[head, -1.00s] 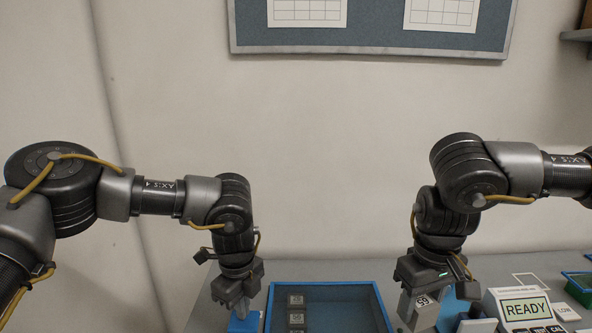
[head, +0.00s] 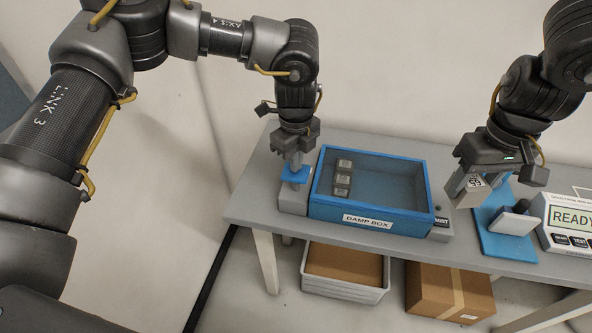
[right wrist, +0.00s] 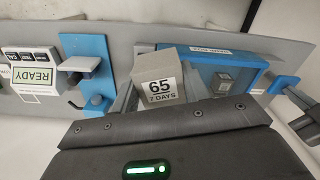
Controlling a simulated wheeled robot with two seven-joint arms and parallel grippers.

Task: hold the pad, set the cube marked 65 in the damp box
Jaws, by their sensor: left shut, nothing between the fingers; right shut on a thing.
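The grey cube marked 65 (head: 467,194) is in my right gripper (head: 476,184), shut on it just right of the damp box (head: 367,217). In the right wrist view the cube (right wrist: 160,80) shows "65" and "7 DAYS". The damp box is blue with a label in front; several small grey cubes stand in a row at its left inside. I cannot tell whether a clear cover lies over it. The blue pad (head: 295,176) sits on a grey block at the box's left. My left gripper (head: 293,162) is shut and empty, its fingertips down at the pad, seemingly touching it.
A blue stand (head: 505,240) with a grey piece stands right of the cube. A display reading READY (head: 571,216) is at the far right. A MIST unit (head: 441,228) adjoins the box's right front corner. A grey bin (head: 344,290) and a cardboard box (head: 447,292) sit below the table.

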